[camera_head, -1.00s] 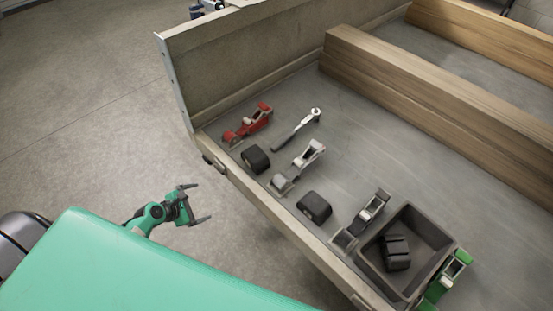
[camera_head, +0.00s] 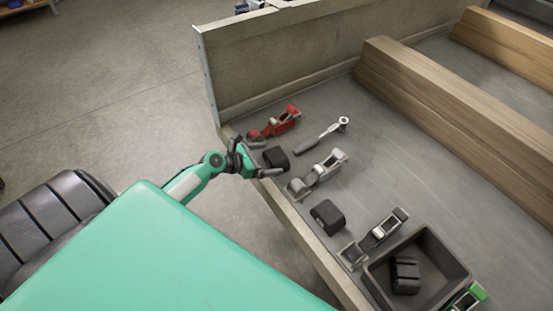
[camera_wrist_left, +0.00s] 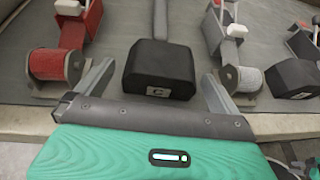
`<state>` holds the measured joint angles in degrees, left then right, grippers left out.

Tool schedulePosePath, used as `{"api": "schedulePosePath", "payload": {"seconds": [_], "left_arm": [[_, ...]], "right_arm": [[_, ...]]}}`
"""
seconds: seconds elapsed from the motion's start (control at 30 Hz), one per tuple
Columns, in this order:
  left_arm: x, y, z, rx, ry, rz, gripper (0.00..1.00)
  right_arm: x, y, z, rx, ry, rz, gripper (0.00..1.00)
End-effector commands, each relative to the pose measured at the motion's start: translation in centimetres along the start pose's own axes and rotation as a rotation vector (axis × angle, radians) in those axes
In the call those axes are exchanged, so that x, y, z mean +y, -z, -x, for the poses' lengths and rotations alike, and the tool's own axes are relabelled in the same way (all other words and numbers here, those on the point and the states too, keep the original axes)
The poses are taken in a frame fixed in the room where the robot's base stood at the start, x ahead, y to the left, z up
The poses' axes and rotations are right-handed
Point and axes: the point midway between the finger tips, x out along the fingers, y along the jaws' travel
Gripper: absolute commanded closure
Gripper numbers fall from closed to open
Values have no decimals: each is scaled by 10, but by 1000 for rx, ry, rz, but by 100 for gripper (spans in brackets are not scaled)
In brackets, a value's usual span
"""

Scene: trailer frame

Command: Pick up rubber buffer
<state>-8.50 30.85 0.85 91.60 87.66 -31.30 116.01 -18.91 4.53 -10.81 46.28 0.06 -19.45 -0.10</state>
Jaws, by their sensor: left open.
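A black block, a rubber buffer (camera_head: 275,158), lies on the trailer bed near its front edge. It also shows in the left wrist view (camera_wrist_left: 160,70), between and ahead of my gripper's fingers. My left gripper (camera_head: 262,160) is open at the trailer edge, its two fingers on either side of the buffer; in the wrist view its fingertips (camera_wrist_left: 155,85) show empty space around the block. A second black buffer (camera_head: 327,216) lies farther right on the bed. A third black piece (camera_head: 404,275) lies in a dark open bin (camera_head: 452,262). My right gripper is not in view.
A red ratchet strap (camera_head: 276,122) lies left of the near buffer, and a grey one (camera_head: 318,172) lies right of it. A ratchet wrench (camera_head: 322,137) lies behind. Another grey strap (camera_head: 376,237) is near the bin. The trailer side rail (camera_head: 295,225) borders the bed.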

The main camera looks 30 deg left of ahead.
Motion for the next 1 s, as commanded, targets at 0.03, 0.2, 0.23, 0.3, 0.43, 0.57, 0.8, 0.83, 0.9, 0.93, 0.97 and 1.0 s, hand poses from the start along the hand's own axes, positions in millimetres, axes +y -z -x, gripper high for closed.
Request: {"api": "schedulePosePath", "payload": {"seconds": [0.03, 0.2, 0.23, 0.3, 0.43, 0.57, 0.8, 0.83, 0.9, 0.93, 0.97, 1.0], "left_arm": [[0, 0, -3, -1, 0, 0, 0], [0, 0, -13, -1, 0, 0, 0], [-1, -1, -16, -1, 0, 0, 0], [-2, 0, -26, -1, 0, 0, 0], [-2, 0, -45, -1, -1, -1, 0], [-2, 1, -55, 0, 0, -1, 0], [-3, 2, -58, 1, 0, -1, 0], [-2, 2, -58, 1, 0, -1, 0], [-2, 2, -58, 1, 0, -1, 12], [-2, 2, -58, 1, 0, -1, 18], [-2, 2, -58, 1, 0, -1, 24], [-2, 2, -58, 1, 0, -1, 31]], "right_arm": [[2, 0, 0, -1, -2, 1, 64], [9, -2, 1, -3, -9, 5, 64], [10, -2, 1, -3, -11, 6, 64], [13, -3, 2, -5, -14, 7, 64], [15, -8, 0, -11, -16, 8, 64], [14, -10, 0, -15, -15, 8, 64], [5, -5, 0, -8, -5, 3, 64], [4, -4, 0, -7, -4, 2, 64], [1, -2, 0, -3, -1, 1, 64], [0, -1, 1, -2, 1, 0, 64], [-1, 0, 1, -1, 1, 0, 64], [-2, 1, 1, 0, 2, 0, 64]]}}
